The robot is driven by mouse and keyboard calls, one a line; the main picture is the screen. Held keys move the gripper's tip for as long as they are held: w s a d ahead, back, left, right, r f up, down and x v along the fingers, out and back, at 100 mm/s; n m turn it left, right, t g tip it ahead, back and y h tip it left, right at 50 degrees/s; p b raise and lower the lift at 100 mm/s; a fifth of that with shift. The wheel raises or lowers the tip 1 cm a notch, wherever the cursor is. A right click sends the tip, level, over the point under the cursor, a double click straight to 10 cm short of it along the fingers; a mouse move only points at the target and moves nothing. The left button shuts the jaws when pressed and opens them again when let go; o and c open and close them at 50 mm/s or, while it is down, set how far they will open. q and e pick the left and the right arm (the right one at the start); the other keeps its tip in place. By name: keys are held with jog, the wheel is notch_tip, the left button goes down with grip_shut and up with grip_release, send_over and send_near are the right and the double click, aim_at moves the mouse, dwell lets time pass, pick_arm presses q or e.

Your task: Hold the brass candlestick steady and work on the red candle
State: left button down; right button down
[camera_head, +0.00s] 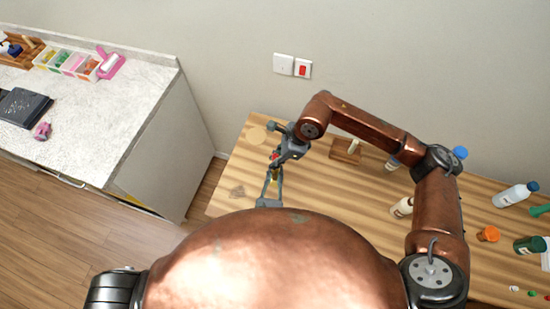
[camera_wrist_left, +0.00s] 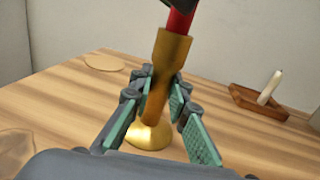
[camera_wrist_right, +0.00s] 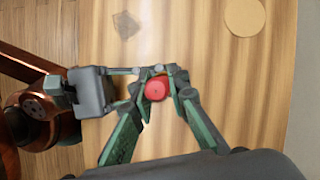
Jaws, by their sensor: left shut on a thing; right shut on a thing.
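The brass candlestick (camera_wrist_left: 163,80) stands on the wooden table in the left wrist view, its round foot low and its stem between the fingers of my left gripper (camera_wrist_left: 157,97). The left gripper is shut on the stem. The red candle (camera_wrist_left: 181,20) rises from the candlestick's top socket. In the right wrist view I look down on the candle's round end (camera_wrist_right: 157,88). My right gripper (camera_wrist_right: 158,92) is shut on the candle from above. In the head view my right gripper (camera_head: 277,152) is above my left gripper (camera_head: 273,189); both are small there. The candle's lower end is hidden in the socket.
A wooden holder (camera_head: 345,150) with a pale candle stands to the right, also in the left wrist view (camera_wrist_left: 244,99). A round pale disc (camera_wrist_left: 104,62) lies behind left. Bottles (camera_head: 515,194) and an orange-capped jar (camera_head: 488,234) stand further right. A counter (camera_head: 110,115) is at the left.

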jog(key=shift+f, duration=0.65)
jog(key=c, duration=1.8)
grip_release()
jog(key=v, duration=1.2)
pick_arm(q)
jog(key=c, duration=1.8)
grip_release()
jog(key=shift+o, duration=0.2)
